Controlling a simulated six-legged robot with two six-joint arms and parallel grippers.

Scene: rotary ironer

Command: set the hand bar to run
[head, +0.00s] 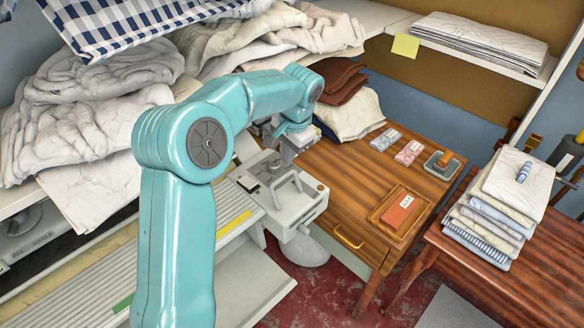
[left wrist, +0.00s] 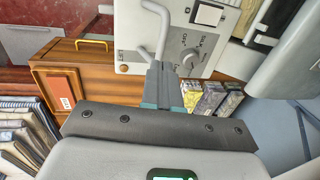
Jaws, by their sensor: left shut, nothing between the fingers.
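The ironer's grey control box (head: 305,208) stands at the end of the machine, left of the wooden table. A bent metal hand bar (head: 288,182) sticks out of it. In the left wrist view the hand bar (left wrist: 162,22) shows as a grey bent rod in front of the light panel (left wrist: 128,50), with a dial and a white switch to its right. My left gripper (head: 287,160) is above the box, close to the bar. Its fingers (left wrist: 163,88) are shut and empty, with tips near the bar; I cannot tell whether they touch it. My right gripper is not in view.
A wooden table (head: 350,165) holds a tray with an orange box (head: 398,212), small packets and folded cloth. Folded linen (head: 497,205) is stacked on a side table at right. Heaped laundry (head: 90,100) lies on the shelf at left. Small boxes (left wrist: 212,100) stand beyond my fingers.

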